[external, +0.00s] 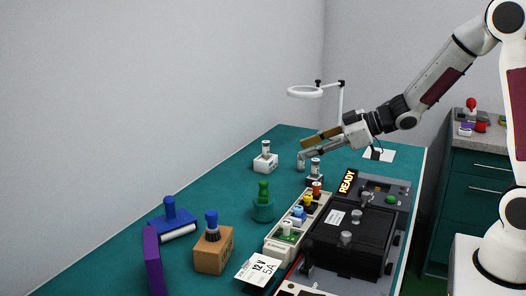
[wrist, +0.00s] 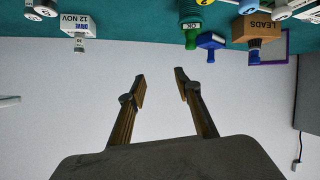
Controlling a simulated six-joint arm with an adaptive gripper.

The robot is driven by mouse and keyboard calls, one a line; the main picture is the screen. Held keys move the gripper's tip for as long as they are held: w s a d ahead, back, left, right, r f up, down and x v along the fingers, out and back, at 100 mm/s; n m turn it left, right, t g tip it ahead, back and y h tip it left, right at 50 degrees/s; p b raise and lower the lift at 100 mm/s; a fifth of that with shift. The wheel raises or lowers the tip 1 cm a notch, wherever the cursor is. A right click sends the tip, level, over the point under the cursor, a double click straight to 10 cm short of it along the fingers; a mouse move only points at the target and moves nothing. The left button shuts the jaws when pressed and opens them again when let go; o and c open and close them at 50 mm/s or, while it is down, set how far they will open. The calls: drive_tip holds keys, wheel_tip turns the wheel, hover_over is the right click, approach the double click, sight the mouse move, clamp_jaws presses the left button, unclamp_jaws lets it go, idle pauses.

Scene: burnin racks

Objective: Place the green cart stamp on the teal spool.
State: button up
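The green stamp (external: 263,188), with a round knob, stands upright on top of the teal spool (external: 263,211) in the middle of the bench. In the wrist view the green stamp (wrist: 191,38) hangs upside down at the top edge, with an OK label, against the ribbed teal spool (wrist: 189,12). My gripper (external: 304,146) is up and behind them, to the right in the external view, apart from both. In the wrist view its two fingers (wrist: 161,82) are spread with nothing between them.
A white block with a metal-topped piece (external: 265,162) stands behind the spool. A cream rack (external: 289,238) and black READY fixture (external: 352,235) lie to the right. A brown box with a blue-handled brush (external: 213,255), blue roller (external: 170,215) and purple frame (external: 152,258) stand in front.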

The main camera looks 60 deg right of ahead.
drive_tip(key=s+d+r+m+g+h, duration=0.25)
drive_tip(key=s+r+m+h, duration=0.35)
drive_tip(key=s, duration=0.6)
drive_tip(key=s+a+g+y, duration=0.1)
drive_tip(key=s+a, duration=0.2)
drive_tip(key=s, duration=0.3)
drive_tip(key=s+a+g+y, duration=0.1)
drive_tip(key=s+a+g, duration=0.1)
drive_tip(key=s+a, duration=0.2)
drive_tip(key=s+a+n+g+y, duration=0.1)
drive_tip(key=s+a, duration=0.2)
drive_tip(key=s, duration=0.7)
drive_tip(key=shift+s+a+f+y, duration=0.25)
drive_tip(key=shift+a+f+y, duration=0.1)
drive_tip(key=shift+f, duration=0.1)
